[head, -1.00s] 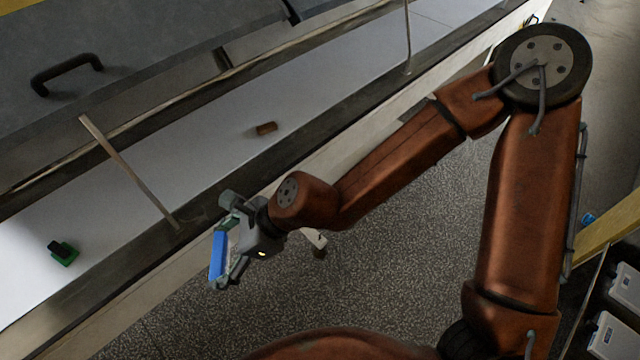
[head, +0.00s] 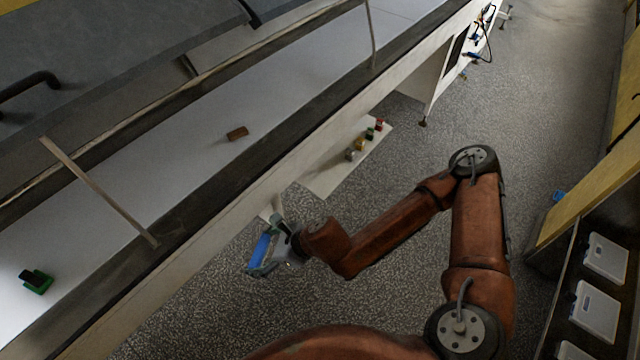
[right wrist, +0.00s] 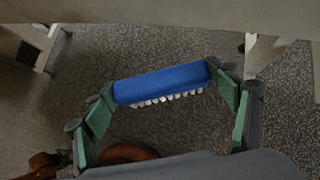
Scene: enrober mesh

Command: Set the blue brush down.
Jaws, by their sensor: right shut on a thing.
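The blue brush (head: 261,248) is held in my right gripper (head: 270,252), in the lower middle of the head view. In the right wrist view the brush (right wrist: 162,83) lies crosswise between the two fingertips of the gripper (right wrist: 165,90), with its white bristles along the lower edge. The gripper is shut on the brush's two ends. Brush and gripper are in the air over the speckled floor, beside the front of the long machine. My left gripper is not in view.
The machine's white bed (head: 190,150) carries a brown block (head: 237,133) and a green item (head: 37,281). A low white shelf (head: 330,175) holds several small items. Grey-lidded bins (head: 597,312) stand at right. The floor (head: 400,290) between is open.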

